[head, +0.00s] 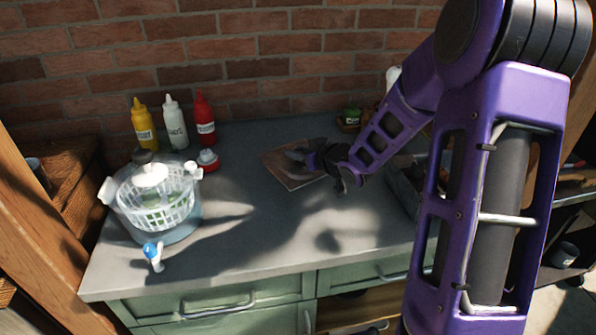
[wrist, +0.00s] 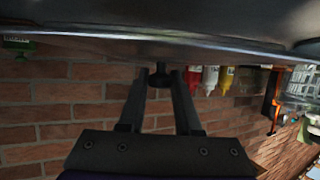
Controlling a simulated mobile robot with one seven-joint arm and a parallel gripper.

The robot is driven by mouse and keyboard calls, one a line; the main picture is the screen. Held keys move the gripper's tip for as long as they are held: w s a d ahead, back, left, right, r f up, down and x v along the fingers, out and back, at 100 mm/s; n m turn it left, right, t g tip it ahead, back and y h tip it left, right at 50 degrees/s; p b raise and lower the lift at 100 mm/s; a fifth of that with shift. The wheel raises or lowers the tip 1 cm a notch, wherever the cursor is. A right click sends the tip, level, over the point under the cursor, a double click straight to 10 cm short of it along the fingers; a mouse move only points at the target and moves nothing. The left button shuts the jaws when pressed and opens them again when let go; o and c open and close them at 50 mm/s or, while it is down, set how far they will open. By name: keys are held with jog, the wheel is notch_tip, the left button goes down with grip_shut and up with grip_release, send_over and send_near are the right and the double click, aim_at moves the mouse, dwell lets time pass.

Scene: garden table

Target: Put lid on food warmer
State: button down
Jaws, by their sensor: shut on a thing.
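In the wrist view, my gripper (wrist: 160,76) is shut on the black knob (wrist: 160,70) of a wide, shiny dark-grey metal lid (wrist: 150,18), which spans the top of that picture. In the head view, my gripper (head: 313,158) is over the back middle of the counter, and the lid hardly shows. A dark grey box-like container (head: 403,186) stands on the counter to the right of the gripper, partly hidden behind my arm. It may be the food warmer, but I cannot tell for sure.
A white basket in a clear bowl (head: 160,210) stands at the left of the counter (head: 265,235), with a small blue-topped item (head: 153,253) before it. Yellow (head: 143,125), white (head: 175,122) and red (head: 204,120) bottles stand behind. A brown board (head: 297,180) lies under the gripper. The front middle is clear.

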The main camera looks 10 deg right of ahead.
aim_at(298, 169)
jog(key=shift+f+b, duration=0.45)
jog(key=shift+f, duration=2.25)
jog(key=shift+f, duration=0.25)
jog(key=c, duration=0.6)
grip_release()
jog(key=shift+r, duration=0.15)
